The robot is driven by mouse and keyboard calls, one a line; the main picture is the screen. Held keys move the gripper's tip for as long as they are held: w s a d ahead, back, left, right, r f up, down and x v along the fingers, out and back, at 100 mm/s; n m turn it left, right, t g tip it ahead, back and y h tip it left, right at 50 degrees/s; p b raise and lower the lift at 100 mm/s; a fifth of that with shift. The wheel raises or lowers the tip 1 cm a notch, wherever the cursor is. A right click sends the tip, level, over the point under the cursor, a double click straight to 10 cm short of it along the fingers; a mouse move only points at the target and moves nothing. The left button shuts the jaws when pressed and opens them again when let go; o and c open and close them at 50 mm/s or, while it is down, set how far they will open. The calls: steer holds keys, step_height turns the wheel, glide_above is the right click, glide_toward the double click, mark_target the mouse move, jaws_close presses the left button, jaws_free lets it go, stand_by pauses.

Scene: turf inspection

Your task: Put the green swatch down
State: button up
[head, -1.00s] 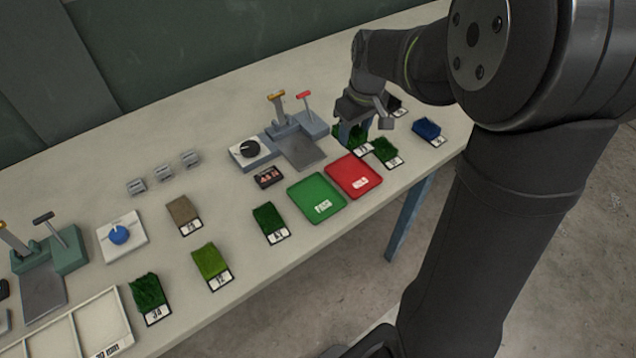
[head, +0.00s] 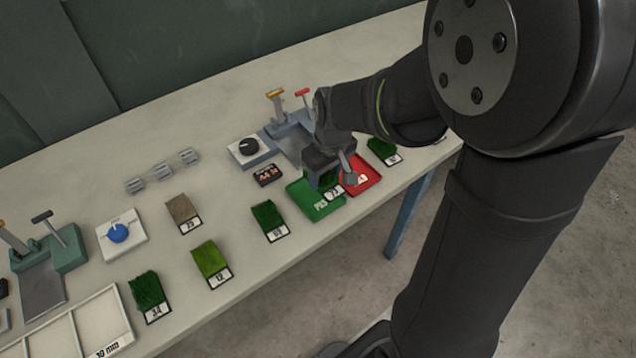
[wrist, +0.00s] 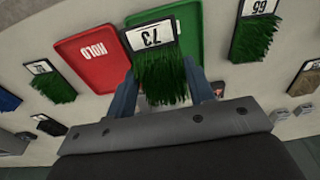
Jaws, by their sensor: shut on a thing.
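My gripper (head: 327,172) is shut on a green turf swatch with a white label reading 73 (head: 335,191). In the wrist view the swatch (wrist: 162,78) sits between the blue fingers (wrist: 162,92), its grass toward me. It is over the green tray (head: 305,201), near the border with the red tray (head: 370,177). In the wrist view the green tray (wrist: 190,20) shows around the label, and the red tray (wrist: 90,55), marked HOLD, lies to its left. I cannot tell whether the swatch touches the tray.
A dark green swatch (head: 267,217) lies left of the green tray, and another (head: 383,148) lies beyond the red one. A small dark display (head: 267,175) and a lever device (head: 290,125) stand behind. The table's front edge is close to the trays.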

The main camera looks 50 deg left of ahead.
mark_target(316, 196)
steer(key=shift+s+a+f, duration=0.7)
steer(key=shift+a+f, duration=0.15)
steer(key=shift+a, duration=0.05)
steer(key=shift+f, duration=1.85)
steer(key=shift+f, duration=0.1)
steer(key=o, duration=0.8)
steer(key=shift+c, duration=0.2)
steer(key=r, duration=0.4)
steer(key=d+r, duration=0.1)
steer(key=r, duration=0.7)
steer(key=shift+d+r, duration=0.1)
steer(key=shift+d, duration=0.15)
